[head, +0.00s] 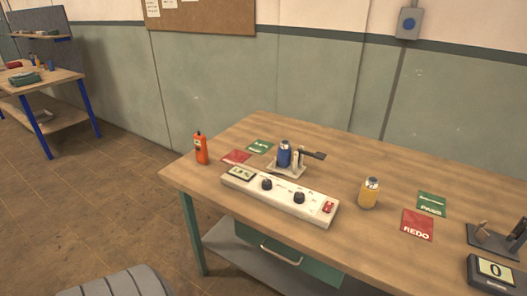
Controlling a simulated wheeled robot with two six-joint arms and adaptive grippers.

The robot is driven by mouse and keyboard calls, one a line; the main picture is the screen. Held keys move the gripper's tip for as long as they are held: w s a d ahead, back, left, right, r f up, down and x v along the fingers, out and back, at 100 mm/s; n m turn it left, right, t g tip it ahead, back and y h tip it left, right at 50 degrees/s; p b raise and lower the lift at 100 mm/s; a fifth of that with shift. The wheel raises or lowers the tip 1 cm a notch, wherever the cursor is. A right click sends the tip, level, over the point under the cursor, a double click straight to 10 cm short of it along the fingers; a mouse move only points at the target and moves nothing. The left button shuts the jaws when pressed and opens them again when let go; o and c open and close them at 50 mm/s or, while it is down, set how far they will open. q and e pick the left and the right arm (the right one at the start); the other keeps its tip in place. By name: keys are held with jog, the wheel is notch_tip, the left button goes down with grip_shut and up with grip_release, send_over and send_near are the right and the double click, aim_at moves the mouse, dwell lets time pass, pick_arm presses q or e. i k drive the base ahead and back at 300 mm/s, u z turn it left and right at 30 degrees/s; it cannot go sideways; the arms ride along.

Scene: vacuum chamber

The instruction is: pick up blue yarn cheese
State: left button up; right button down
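The blue yarn cheese (284,154) stands upright on or just in front of a small light metal stand (287,172) near the back of the wooden table. It is a small blue cylinder with a pale top. A dark lever or arm (314,155) reaches out to the right beside it. I cannot tell whether the cheese sits on a peg. A yellow yarn cheese (368,194) of similar shape stands alone to the right. Neither of my grippers shows in the head view.
A white control box (281,197) with dark knobs lies in front of the stand. An orange handheld device (201,149) stands at the left edge. Red and green cards, including REDO (417,226), lie flat. A display box (491,273) and metal fixture (490,237) are at right.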

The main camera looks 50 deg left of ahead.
aim_at(284, 153)
jog(key=u, duration=0.8)
jog(key=i, duration=0.35)
